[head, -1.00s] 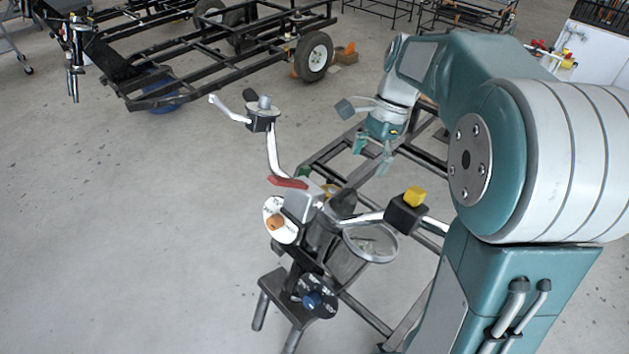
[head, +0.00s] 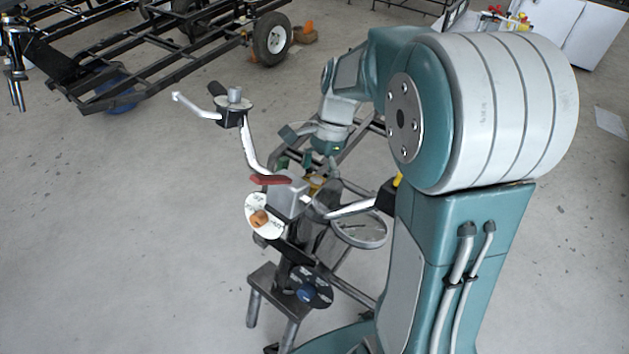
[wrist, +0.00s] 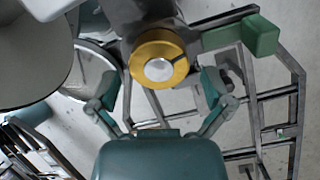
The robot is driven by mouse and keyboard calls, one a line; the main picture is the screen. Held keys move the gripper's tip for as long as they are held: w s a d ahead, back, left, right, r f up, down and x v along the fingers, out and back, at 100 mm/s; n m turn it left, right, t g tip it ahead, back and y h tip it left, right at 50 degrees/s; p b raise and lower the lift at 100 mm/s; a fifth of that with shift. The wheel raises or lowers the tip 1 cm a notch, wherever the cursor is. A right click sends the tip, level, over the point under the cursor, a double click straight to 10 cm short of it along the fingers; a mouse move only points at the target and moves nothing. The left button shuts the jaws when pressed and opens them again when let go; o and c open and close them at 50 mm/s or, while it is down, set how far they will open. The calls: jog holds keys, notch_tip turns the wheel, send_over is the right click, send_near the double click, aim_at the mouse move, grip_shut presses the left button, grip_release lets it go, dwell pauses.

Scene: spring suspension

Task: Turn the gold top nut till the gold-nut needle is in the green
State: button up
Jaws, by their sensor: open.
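The gold top nut (wrist: 158,62) is a gold ring with a pale round centre in the wrist view, below a dark block. In the head view a bit of gold (head: 315,184) shows behind the grey housing. My gripper (wrist: 160,92) is open, with one teal finger on each side of the nut and a gap between. In the head view my gripper (head: 319,164) hangs just above and behind the housing. I cannot tell which needle is the gold-nut needle or where it points.
A white dial with an orange knob (head: 260,218), a black dial with a blue knob (head: 308,292) and a red lever (head: 270,180) are on the stand. A green block (wrist: 262,36) sits right of the nut. A black cart frame (head: 150,60) stands behind. Floor at left is clear.

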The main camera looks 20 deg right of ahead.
jog(key=shift+x, duration=1.15)
jog(key=shift+d, duration=0.1)
jog(key=shift+c, duration=0.6)
jog(key=c, duration=0.8)
jog(key=shift+c, duration=0.2)
